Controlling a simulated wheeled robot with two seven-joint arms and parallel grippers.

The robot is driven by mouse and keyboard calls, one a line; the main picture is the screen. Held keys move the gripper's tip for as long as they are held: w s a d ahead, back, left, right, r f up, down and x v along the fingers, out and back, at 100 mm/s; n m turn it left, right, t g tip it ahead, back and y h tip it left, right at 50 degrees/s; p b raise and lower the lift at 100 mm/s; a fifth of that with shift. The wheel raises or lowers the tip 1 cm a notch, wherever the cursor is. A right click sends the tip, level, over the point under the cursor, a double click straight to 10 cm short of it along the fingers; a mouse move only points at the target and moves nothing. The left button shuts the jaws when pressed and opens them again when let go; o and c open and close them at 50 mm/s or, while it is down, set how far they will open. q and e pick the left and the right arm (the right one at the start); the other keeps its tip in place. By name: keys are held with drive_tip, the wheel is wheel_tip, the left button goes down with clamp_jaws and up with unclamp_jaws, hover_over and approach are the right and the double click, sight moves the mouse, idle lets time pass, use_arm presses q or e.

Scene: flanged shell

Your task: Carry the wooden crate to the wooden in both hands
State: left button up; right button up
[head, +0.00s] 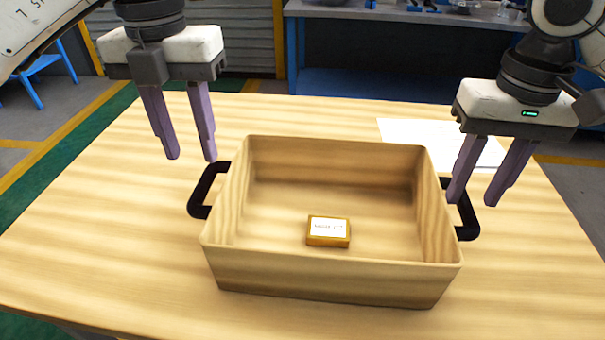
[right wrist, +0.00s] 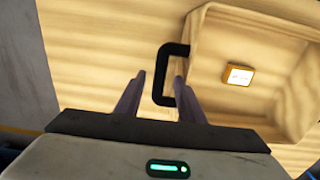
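The wooden crate (head: 330,280) sits on the wooden table, open at the top, with a black handle on each side. A small yellow box with a white label (head: 328,231) lies inside it. My left gripper (head: 191,158) is open and empty above and just beside the left handle (head: 200,190). My right gripper (head: 472,202) is open at the right handle (head: 469,222). In the right wrist view the handle (right wrist: 163,75) lies ahead of and between the right fingertips (right wrist: 160,78). I cannot tell whether the fingers touch it.
The wooden table (head: 90,230) has free room left of the crate and in front of it. A white sheet (head: 440,132) lies at the back right of the table. A blue-framed workbench (head: 400,20) stands behind, apart from the table.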

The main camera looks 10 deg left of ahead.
drive_tip(key=shift+r, duration=2.2)
